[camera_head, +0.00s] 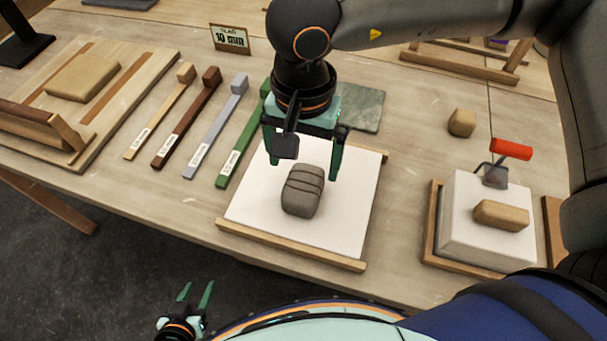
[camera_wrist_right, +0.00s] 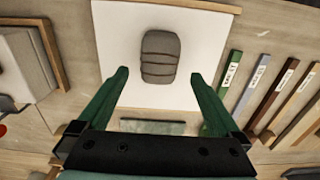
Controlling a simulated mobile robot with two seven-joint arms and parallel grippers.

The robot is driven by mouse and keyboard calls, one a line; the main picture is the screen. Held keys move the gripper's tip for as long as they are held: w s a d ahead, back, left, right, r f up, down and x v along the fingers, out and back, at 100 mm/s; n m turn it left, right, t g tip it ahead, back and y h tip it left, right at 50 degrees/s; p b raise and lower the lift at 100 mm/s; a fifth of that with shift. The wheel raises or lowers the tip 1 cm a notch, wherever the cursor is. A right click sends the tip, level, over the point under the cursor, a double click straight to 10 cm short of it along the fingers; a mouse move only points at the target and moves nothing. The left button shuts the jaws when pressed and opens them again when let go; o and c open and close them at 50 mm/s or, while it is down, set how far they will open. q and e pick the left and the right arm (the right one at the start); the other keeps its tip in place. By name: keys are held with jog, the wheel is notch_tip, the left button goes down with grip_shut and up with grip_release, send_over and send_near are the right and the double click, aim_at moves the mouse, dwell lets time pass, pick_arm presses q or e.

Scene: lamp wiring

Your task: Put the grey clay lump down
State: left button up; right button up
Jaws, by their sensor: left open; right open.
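The grey clay lump (camera_head: 303,190) rests on a white board (camera_head: 350,215) with wooden rails at its near and far edges. It has several grooves across it. In the right wrist view the lump (camera_wrist_right: 160,57) lies beyond the fingertips, with bare white board around it. My right gripper (camera_head: 303,165) is open above and just behind the lump, its green fingers apart and empty; it also shows in the right wrist view (camera_wrist_right: 157,80). My left gripper (camera_head: 196,290) is open and empty, low at the bottom left, off the table's front edge.
Left of the board lie several coloured sticks, including a green one (camera_head: 240,145) and a grey one (camera_head: 215,130). A grey-green slab (camera_head: 362,108) lies behind the board.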

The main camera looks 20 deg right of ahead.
aim_at(303, 182)
jog(key=shift+r, duration=2)
